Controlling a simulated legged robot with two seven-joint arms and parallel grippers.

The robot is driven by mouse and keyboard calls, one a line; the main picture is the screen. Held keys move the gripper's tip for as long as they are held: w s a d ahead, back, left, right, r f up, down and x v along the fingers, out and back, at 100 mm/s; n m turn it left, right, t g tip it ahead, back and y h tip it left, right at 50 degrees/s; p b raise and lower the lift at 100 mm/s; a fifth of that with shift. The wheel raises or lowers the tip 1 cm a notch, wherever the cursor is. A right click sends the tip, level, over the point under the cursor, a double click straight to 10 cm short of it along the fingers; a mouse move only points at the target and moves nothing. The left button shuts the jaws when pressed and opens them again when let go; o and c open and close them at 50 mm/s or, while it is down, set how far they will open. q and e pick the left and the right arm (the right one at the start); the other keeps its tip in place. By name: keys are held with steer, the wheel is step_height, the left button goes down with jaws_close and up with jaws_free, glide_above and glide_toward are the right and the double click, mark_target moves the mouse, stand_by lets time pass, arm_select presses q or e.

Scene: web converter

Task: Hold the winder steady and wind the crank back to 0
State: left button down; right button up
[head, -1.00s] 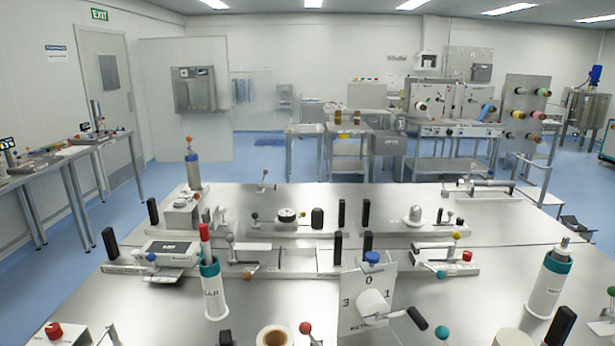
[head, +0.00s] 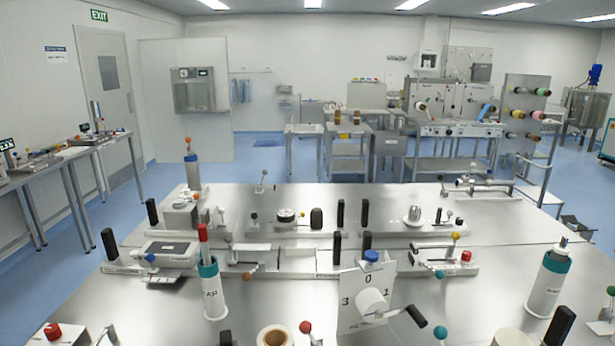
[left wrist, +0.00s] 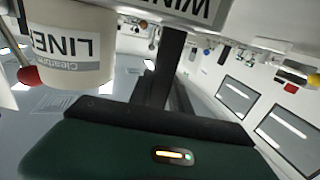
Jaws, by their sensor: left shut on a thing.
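A white dial plate (head: 388,275) marked 3, 0 and 1 stands at the front middle in the head view. Its crank (head: 398,312) has a black handle (head: 416,316) and points right and slightly down, below the 1. A black post (head: 225,338) shows at the bottom edge, left of a cream roll (head: 275,337). In the left wrist view, my left gripper (left wrist: 158,108) is shut on a black post (left wrist: 168,65) beside a plate (left wrist: 195,12) lettered "WIN", seen upside down. The fingertips are not clearly seen. My right gripper is in no view.
A red ball lever (head: 305,327) stands between roll and dial plate. A teal ball (head: 440,333) is right of the crank handle. White bottles stand left (head: 213,295) and right (head: 546,285). Small fixtures line the steel table (head: 480,290) behind.

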arm_select(q)
steer(key=shift+a, duration=0.1)
steer(key=shift+w+r, duration=0.1)
steer(key=shift+r, duration=0.2)
steer(key=shift+f, duration=0.35)
steer(key=shift+f+b, duration=0.25)
steer(key=shift+b, duration=0.15)
